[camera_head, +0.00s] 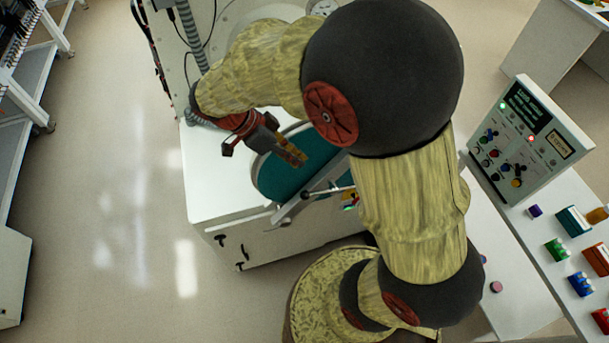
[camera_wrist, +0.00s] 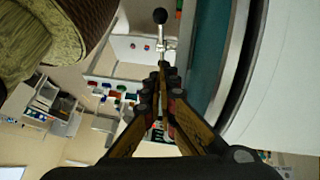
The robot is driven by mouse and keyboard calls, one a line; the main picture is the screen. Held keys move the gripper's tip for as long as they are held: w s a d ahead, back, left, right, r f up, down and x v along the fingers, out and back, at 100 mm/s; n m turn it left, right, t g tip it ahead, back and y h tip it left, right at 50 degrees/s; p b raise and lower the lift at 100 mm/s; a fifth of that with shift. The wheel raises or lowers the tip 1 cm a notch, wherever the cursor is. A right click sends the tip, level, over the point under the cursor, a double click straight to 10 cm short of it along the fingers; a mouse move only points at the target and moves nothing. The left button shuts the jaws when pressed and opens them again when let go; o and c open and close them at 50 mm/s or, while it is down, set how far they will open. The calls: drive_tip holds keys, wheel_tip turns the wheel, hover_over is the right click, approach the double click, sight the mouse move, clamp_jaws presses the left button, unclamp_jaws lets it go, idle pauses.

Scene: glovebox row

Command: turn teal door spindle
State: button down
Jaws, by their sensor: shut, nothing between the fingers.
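The round teal door (camera_head: 320,175) is on the white cabinet, with a pale metal bar across its face. A slim spindle handle (camera_head: 330,190) with a dark knob sits over the bar, partly behind my arm. In the wrist view, the black ball knob (camera_wrist: 160,16) and its metal shaft show beyond my fingertips, with the teal door face (camera_wrist: 207,55) to the right. My gripper (camera_head: 300,158) is shut and empty, in front of the upper part of the door. Its fingertips (camera_wrist: 162,72) overlap the shaft's near end in view; I cannot tell whether they touch.
A control panel (camera_head: 530,140) with lights and knobs stands at right. A white table (camera_head: 535,245) beside it carries several small coloured items. A shelf rack (camera_head: 30,90) is at far left. The floor (camera_head: 110,200) left of the cabinet is clear.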

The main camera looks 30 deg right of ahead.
drive_tip(key=p, duration=0.2)
hover_over(323, 191)
drive_tip(key=w+a, duration=0.2)
wheel_tip(323, 191, down, 7)
drive_tip(key=f, duration=0.4)
drive_tip(key=shift+s+a+f, duration=0.15)
drive_tip(key=shift+s+f, duration=0.15)
drive_tip(key=shift+s, duration=0.05)
drive_tip(key=shift+f, duration=0.1)
drive_tip(key=shift+a+f+h+b, duration=0.1)
drive_tip(key=shift+a+h+b, duration=0.15)
drive_tip(key=shift+b, duration=0.45)
drive_tip(key=shift+w+f+h+b, duration=0.15)
drive_tip(key=shift+h+b, duration=0.1)
drive_tip(key=shift+b, duration=0.05)
